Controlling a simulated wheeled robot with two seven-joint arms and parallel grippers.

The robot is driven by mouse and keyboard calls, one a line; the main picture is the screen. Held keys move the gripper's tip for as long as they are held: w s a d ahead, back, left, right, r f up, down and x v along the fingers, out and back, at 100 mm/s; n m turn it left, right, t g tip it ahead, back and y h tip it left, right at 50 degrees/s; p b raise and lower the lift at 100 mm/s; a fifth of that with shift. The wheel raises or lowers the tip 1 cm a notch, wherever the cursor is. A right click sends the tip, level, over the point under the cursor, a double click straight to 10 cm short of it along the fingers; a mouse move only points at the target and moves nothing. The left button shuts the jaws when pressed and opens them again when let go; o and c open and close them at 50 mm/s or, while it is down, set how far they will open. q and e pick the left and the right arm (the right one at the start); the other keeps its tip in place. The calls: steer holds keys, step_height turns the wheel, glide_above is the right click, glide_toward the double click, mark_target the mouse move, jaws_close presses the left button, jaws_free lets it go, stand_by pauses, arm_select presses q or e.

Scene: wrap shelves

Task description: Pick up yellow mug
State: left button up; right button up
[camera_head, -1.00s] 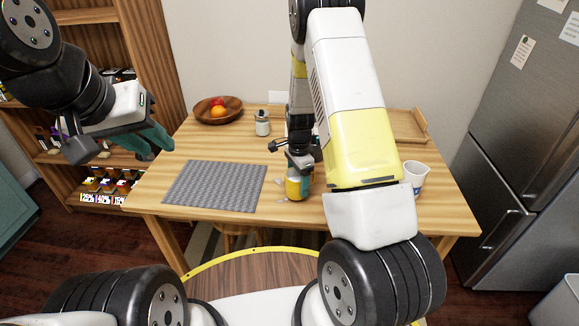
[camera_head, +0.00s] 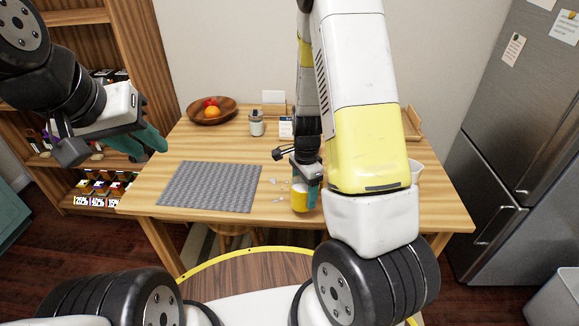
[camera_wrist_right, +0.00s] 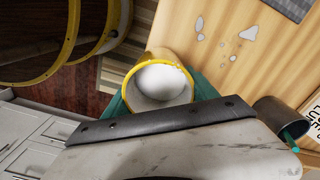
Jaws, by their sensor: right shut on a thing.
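The yellow mug (camera_head: 300,200) is at the table's front part, to the right of the grey mat. My right gripper (camera_head: 307,192) is shut on it, with teal fingers at its sides. In the right wrist view the mug's yellow rim and white inside (camera_wrist_right: 160,82) show between the fingers (camera_wrist_right: 158,100). The mug looks upright in the head view. I cannot tell whether its base touches the table. My left gripper (camera_head: 138,143) hangs at the left, over the table's left edge, with its teal fingers apart and empty.
The wooden table (camera_head: 225,150) holds a grey woven mat (camera_head: 210,186), a fruit bowl (camera_head: 211,112), a small jar (camera_head: 256,123) and a wooden tray (camera_head: 411,125). A white jug (camera_head: 416,172) is partly hidden by my right arm. Shelves (camera_head: 100,40) stand left, a fridge (camera_head: 510,160) right.

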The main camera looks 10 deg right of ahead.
steer(key=s+d, duration=0.1)
steer(key=s, duration=0.6)
steer(key=shift+r, duration=0.35)
stand_by(1.8)
